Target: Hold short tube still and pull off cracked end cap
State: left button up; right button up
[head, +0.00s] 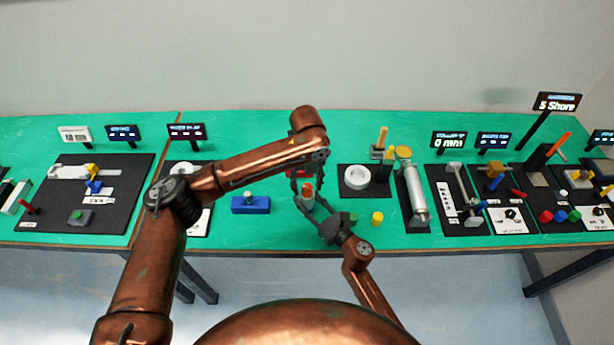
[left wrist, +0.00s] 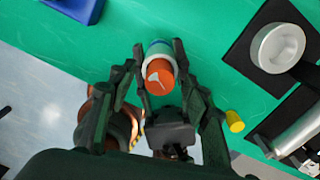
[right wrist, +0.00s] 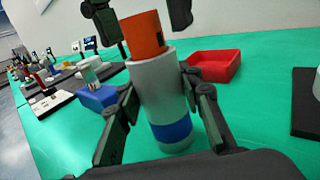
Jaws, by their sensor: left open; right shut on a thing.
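The short tube (right wrist: 160,95) is a grey cylinder with a blue band near its bottom, standing upright in the right wrist view. Its orange end cap (right wrist: 142,35) sits on the top end. In the left wrist view the cap (left wrist: 160,76) shows a pale crack-like mark. My right gripper (right wrist: 160,82) is shut on the tube's grey body, a finger on each side. My left gripper (left wrist: 159,48) is open above, its fingers either side of the cap and apart from it. In the head view the tube (head: 307,203) is small and partly hidden by the grippers.
A red tray (right wrist: 215,66) stands behind the tube. A blue block (head: 250,205) is to the left, and a yellow cylinder (head: 377,218) to the right. A white ring (head: 357,176) lies on a black mat. Green table is bare between the blue block and the tube.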

aim_at(307, 187)
pick_arm(q)
jog(key=shift+f, duration=0.65)
pick_arm(e)
jog(key=shift+s+f, duration=0.1)
jog(key=shift+f, duration=0.4)
pick_arm(q)
jog(key=shift+c, duration=0.5)
jog(key=c, duration=1.1)
jog(key=shift+r, duration=2.2)
pick_arm(e)
jog(key=o, duration=1.5)
jog(key=shift+r, duration=0.35)
